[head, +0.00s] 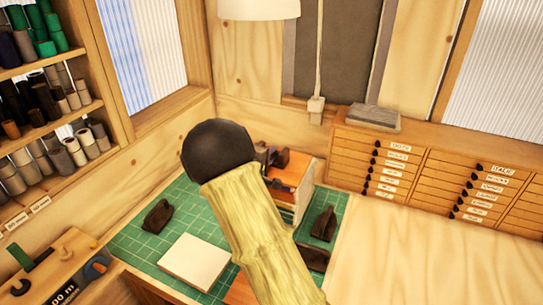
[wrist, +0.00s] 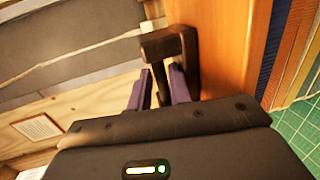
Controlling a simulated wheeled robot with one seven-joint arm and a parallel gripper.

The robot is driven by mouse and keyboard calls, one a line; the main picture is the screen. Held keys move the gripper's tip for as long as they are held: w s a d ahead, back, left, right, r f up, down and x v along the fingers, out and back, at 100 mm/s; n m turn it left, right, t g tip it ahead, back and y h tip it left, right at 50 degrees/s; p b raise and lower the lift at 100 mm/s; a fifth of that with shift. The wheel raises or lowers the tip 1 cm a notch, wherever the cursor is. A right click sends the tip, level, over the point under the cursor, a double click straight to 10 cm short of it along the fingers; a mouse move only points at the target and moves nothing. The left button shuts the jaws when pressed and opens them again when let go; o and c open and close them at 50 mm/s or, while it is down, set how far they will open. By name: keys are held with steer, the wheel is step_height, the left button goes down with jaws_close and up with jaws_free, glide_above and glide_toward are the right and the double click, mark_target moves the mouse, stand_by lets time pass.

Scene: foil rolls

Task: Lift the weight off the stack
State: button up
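The weight (wrist: 188,62) is a dark, handle-shaped block on the orange top of the stack (wrist: 232,50). In the head view the weight (head: 281,158) shows small at the back of the stack (head: 292,172), partly behind my arm. My gripper (wrist: 160,80) has its two purple fingers on either side of one dark bar of the weight. A thin light gap seems to show beside the bar, so the fingers look apart rather than clamped. In the head view my arm hides most of my gripper and the stack's near side.
The stack stands on a green cutting mat (head: 150,245). Similar dark blocks (head: 157,215) (head: 323,224) and a pale pad (head: 195,261) lie on the mat. Labelled drawers (head: 390,170) stand behind right, a spool shelf (head: 45,95) at left. The wooden top (head: 430,255) at right is clear.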

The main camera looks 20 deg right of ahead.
jaws_close()
stand_by(0.9)
stand_by(0.4)
steer(key=shift+d+r, duration=0.1)
